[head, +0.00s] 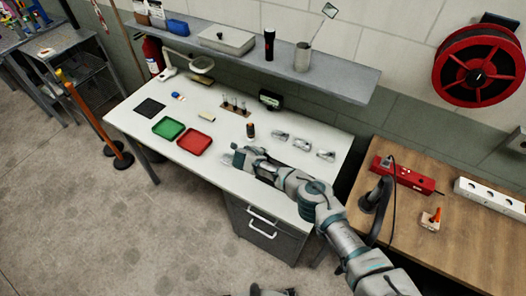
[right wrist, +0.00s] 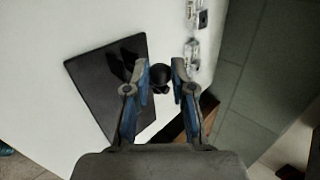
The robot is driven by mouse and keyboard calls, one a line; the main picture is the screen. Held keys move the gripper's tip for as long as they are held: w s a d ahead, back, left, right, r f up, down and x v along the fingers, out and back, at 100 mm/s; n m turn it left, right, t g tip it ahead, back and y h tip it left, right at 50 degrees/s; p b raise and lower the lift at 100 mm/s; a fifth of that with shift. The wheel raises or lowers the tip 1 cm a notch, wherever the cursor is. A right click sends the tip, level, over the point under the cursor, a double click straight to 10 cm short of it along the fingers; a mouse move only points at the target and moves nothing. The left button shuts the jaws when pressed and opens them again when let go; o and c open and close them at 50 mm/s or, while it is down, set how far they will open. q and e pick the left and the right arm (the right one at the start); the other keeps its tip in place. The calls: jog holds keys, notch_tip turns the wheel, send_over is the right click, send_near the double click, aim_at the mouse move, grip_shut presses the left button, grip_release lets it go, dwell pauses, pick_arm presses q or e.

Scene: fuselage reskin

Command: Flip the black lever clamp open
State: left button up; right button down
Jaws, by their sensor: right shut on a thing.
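My right gripper (head: 238,156) reaches in from the lower right, low over the front of the white workbench. In the right wrist view its two blue-grey fingers (right wrist: 160,84) stand a little apart, with a small black rounded part (right wrist: 160,78) between their tips. I take this part for the black lever clamp; the fingers are shut on it. Most of the clamp is hidden, so its lever position cannot be told. In the head view the arm and gripper cover the held part. My left gripper is not in view.
Several silver clamp-like pieces (head: 302,144) lie behind the right arm. A dark cylinder (head: 251,130) stands close behind the gripper. Green (head: 168,128) and red (head: 194,141) trays lie to the left. A shelf (head: 335,82) overhangs the bench's back. A wooden table (head: 465,245) stands right.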

jog(key=shift+d, duration=0.25)
jog(key=shift+a, duration=0.5)
jog(key=c, duration=1)
grip_release()
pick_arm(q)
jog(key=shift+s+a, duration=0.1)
pick_arm(e)
jog(key=v, duration=1.1)
jog(key=shift+a+r, duration=0.15)
jog(key=shift+r, duration=0.1)
